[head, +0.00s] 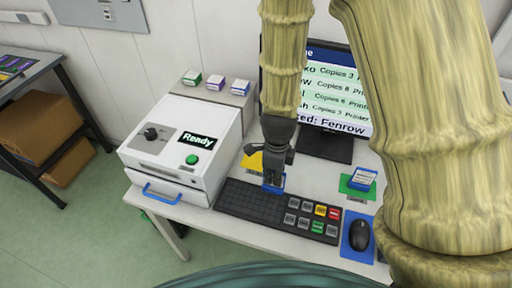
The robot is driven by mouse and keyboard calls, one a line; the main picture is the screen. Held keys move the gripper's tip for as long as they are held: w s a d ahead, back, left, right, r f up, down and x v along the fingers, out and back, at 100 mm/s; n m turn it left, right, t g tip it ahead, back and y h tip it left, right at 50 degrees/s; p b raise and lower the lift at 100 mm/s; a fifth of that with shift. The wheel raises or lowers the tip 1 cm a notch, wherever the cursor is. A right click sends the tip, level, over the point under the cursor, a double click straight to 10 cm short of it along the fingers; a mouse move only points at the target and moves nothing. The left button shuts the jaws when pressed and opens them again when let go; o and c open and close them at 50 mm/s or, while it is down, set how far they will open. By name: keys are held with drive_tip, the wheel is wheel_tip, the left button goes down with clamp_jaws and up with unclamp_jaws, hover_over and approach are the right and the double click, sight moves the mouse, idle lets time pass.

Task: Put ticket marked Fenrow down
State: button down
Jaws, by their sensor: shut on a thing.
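My gripper (273,179) is over the desk, just behind the keyboard, with its fingers pointing down. It is shut on a small blue-edged thing (273,188), which seems to be a ticket. Its marking is hidden, and I cannot tell whether it touches the desk. A yellow pad (252,161) lies just left of the gripper, partly covered by it. Another ticket with a white face and blue edge (364,177) sits on a green pad (346,187) at the right. The monitor (338,90) is partly hidden by my arm; its bottom line ends in "Fenrow".
A white machine (165,150) reading "Ready" stands on the left of the desk. Three small tickets or boxes (215,82) stand on a ledge behind it. The keyboard (255,203) and a mouse (359,236) on a blue mat line the front. Bare desk (310,180) shows right of the gripper.

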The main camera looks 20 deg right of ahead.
drive_tip(key=shift+w+d+f+p, duration=0.1)
drive_tip(key=shift+w+f+p, duration=0.85)
drive_tip(key=shift+w, duration=1.6)
drive_tip(key=shift+w+d+f+p, duration=0.1)
drive_tip(key=shift+w+f+p, duration=0.8)
drive_tip(key=shift+w, duration=1.7)
drive_tip(key=shift+w+f+p, duration=0.55)
drive_tip(key=shift+w+p, duration=0.7)
drive_tip(key=shift+w, duration=1.3)
drive_tip(key=shift+f, duration=0.2)
drive_tip(key=c, duration=1.5)
unclamp_jaws()
drive_tip(key=shift+r, duration=0.15)
drive_tip(key=shift+w+r+b, duration=0.1)
drive_tip(key=shift+r+b, duration=1.7)
drive_tip(key=shift+r, duration=4.3)
